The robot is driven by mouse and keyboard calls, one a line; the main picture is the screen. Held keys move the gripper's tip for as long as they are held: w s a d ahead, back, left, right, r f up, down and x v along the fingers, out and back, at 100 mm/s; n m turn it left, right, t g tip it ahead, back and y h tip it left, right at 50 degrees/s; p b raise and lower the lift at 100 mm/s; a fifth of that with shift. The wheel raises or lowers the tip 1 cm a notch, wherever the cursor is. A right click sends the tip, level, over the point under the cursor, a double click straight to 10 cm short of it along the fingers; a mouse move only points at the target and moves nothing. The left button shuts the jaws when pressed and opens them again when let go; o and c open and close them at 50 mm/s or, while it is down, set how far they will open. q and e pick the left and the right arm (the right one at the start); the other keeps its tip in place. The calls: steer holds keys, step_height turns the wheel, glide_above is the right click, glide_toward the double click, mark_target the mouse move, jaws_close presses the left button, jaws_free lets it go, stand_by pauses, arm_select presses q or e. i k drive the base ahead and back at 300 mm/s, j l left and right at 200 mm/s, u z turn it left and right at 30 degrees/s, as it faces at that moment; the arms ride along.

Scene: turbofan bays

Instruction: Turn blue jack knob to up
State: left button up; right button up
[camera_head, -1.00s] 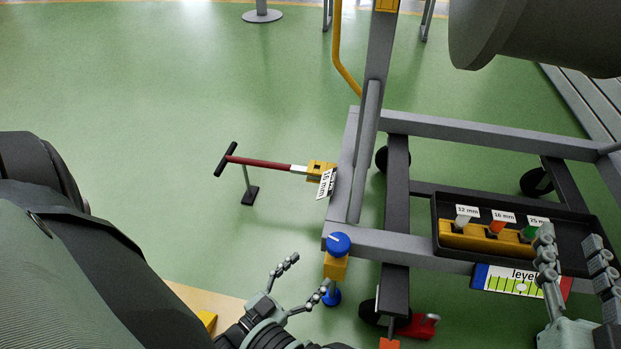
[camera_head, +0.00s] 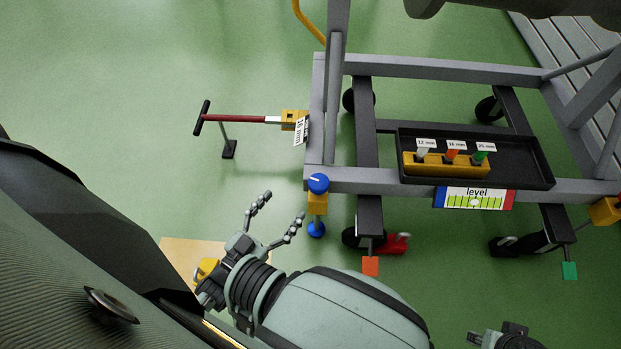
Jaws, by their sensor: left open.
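The blue jack knob (camera_head: 318,183) sits at the front left corner of the grey frame (camera_head: 350,181), above a yellow block (camera_head: 317,203) and a blue foot (camera_head: 316,229). A short pale mark on its top points roughly left in the picture. My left gripper (camera_head: 283,205) is open and empty, with its fingers spread to the left of the knob and apart from it in the picture. My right gripper (camera_head: 503,338) shows only in part at the bottom edge; its fingers cannot be made out.
A black tray (camera_head: 530,181) holds a yellow block with labelled pieces. A level gauge (camera_head: 474,199) is below it. A red-handled T-bar (camera_head: 235,119) meets the frame's left side.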

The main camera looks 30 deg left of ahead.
mark_target(318, 184)
steer(key=k+j, duration=0.1)
steer(key=k, duration=0.75)
